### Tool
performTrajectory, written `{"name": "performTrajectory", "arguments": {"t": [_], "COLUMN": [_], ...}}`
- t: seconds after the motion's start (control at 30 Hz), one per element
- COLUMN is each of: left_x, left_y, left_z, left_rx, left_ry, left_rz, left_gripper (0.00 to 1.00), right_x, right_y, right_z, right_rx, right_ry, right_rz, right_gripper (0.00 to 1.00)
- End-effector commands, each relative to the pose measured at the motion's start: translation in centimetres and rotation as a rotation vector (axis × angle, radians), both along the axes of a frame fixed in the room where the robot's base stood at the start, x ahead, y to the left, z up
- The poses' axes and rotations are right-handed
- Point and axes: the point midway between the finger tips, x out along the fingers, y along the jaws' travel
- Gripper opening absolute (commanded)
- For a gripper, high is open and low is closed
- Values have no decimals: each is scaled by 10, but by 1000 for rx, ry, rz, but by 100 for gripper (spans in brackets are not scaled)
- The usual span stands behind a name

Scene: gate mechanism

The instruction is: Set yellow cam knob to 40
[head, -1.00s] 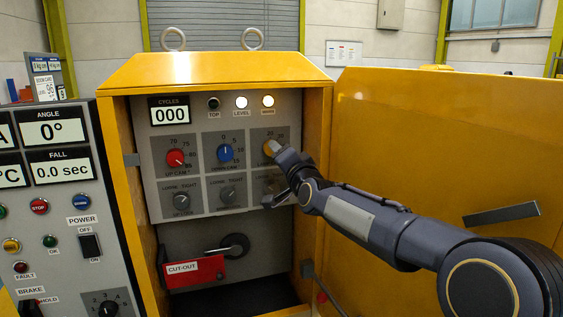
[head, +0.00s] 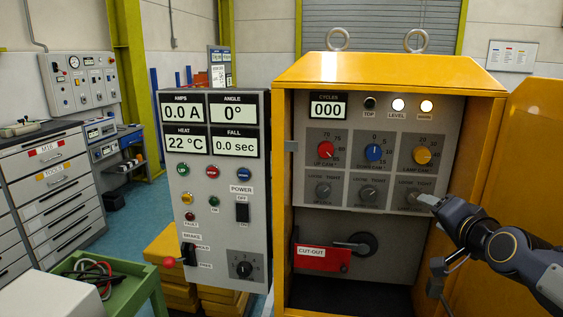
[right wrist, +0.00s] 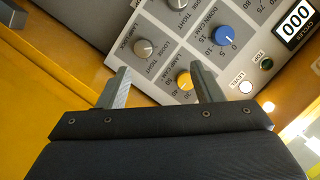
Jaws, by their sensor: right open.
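The yellow cam knob (head: 422,155) is on the right of the upper knob row, on the panel inside the yellow cabinet, above the label LAMP CAM. It also shows in the right wrist view (right wrist: 184,80), between the fingers. Its exact setting is too small to read. My right gripper (head: 432,232) is open and empty, below and to the right of the yellow knob in the head view. Its upper finger is in front of the lower right grey knob (head: 414,194); I cannot tell whether they touch. The right wrist view shows both fingers apart (right wrist: 160,87). My left gripper is not in view.
The red (head: 325,150) and blue (head: 373,152) knobs are left of the yellow one, with grey knobs below. A red CUT-OUT lever (head: 322,258) is lower down. The yellow door (head: 520,130) stands open at right. A control console (head: 223,200) stands at left.

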Motion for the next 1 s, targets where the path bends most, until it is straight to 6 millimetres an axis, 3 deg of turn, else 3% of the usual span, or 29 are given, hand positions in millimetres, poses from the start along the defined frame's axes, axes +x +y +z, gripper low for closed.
{"name": "performTrajectory", "arguments": {"t": [0.03,0.3,0.4,0.5,0.67,1.0], "left_x": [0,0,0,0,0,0], "left_y": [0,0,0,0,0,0], "left_z": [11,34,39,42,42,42], "left_rx": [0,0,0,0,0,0], "left_ry": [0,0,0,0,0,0], "left_rz": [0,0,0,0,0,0], "left_gripper": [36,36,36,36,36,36], "right_x": [-33,-191,-236,-267,-286,-287], "right_y": [14,98,117,129,135,135], "right_z": [-9,-99,-126,-146,-159,-160], "right_rx": [-22,-214,-273,-311,-336,-335], "right_ry": [75,449,545,612,657,658], "right_rz": [62,437,541,613,660,662], "right_gripper": [60,60,60,60,60,60]}}
